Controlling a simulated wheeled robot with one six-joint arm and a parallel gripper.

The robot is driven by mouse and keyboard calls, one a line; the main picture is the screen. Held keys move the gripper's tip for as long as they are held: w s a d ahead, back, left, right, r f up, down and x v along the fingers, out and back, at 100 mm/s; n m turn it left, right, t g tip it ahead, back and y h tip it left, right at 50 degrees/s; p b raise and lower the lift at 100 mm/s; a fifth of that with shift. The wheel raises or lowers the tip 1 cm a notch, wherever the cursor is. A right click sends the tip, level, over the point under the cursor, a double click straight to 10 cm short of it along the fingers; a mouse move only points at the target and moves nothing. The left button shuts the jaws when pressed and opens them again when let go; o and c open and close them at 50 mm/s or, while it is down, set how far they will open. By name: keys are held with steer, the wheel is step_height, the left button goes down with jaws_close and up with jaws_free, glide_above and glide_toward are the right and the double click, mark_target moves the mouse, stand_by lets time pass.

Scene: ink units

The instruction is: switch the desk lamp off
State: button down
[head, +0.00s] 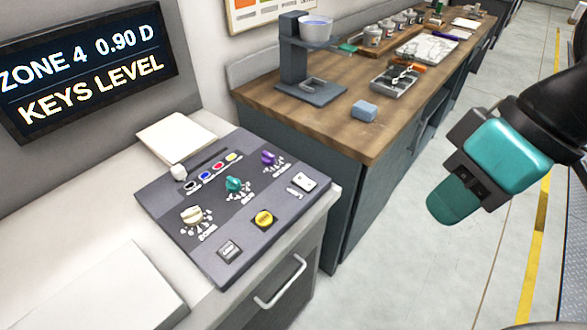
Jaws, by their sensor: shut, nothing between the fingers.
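I cannot make out a desk lamp in the head view. A dark control panel (235,205) lies on the pale counter at left centre. Near its front edge is a small dark square switch (230,250) with a pale face, its marking too small to read. A yellow round button (264,219) and a white rocker-like switch (303,182) sit to the right of it. My gripper (453,207), with teal fingers, is shut and empty at the right, over the aisle, well apart from the panel.
The panel also carries cream, teal and purple knobs, a pale lever (179,173) and several coloured buttons. The aisle floor is clear.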

steer(key=n+h+b, duration=0.3)
steer(key=n+b, duration=0.4)
steer(key=n, duration=1.4)
glide_above(300, 179)
steer(key=s+d, duration=0.1)
steer(key=d, duration=0.1)
step_height(300, 179, down, 11)
steer(key=shift+a+f+t, duration=0.15)
steer(key=shift+a+t, duration=0.1)
steer(key=shift+t, duration=0.15)
steer(key=f+p, duration=0.1)
steer(key=f, duration=0.3)
steer(key=a+f+p, duration=0.1)
steer(key=f, duration=0.4)
steer(key=w+f, duration=0.1)
steer(key=f, duration=0.4)
steer(key=shift+a+p, duration=0.15)
steer(key=shift+p, duration=0.25)
